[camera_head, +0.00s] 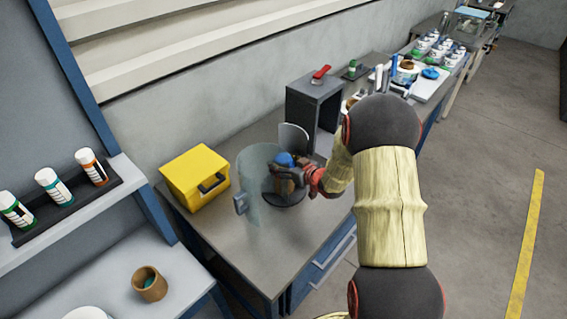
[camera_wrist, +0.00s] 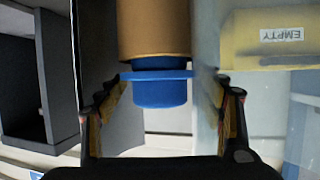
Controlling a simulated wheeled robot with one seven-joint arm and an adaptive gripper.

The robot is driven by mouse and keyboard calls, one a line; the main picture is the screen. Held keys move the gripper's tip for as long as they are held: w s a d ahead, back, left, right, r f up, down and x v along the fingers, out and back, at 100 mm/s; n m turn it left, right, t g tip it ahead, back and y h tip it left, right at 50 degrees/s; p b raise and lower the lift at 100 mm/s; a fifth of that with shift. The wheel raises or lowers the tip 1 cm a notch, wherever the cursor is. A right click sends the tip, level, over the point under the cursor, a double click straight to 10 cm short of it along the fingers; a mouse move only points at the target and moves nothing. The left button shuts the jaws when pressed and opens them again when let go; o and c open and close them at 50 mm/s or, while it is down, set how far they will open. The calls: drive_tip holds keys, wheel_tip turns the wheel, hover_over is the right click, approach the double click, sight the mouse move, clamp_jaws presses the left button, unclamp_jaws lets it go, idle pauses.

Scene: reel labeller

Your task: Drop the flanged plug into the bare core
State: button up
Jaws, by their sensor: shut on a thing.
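The blue flanged plug (camera_wrist: 160,92) is between my gripper's fingers (camera_wrist: 165,108) in the wrist view, its wide flange spanning toward both fingers. My gripper is shut on it. In the head view the plug (camera_head: 284,159) shows as a blue spot at my gripper (camera_head: 290,172). The brown cardboard core (camera_wrist: 153,30) is in line with the plug, and the plug's narrower end meets the core's end. I cannot tell how far it is inside.
A clear curved guard (camera_head: 256,215) stands close at the left of my gripper. A yellow box (camera_head: 195,176), labelled EMPTY in the wrist view, is farther left. A grey open-fronted housing (camera_head: 314,110) stands behind. Another brown core (camera_head: 149,284) with teal inside is on the left bench.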

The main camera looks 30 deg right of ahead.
drive_tip(key=shift+r+p, duration=0.55)
drive_tip(key=shift+r, duration=0.2)
drive_tip(key=shift+f+b, duration=0.55)
drive_tip(key=shift+f, duration=0.3)
idle(0.8)
drive_tip(key=shift+r, duration=0.2)
drive_tip(key=shift+r+p, duration=0.35)
drive_tip(key=shift+p, duration=0.05)
drive_tip(key=shift+r, duration=0.3)
drive_tip(key=shift+f, duration=0.8)
idle(0.9)
drive_tip(key=o, duration=0.9)
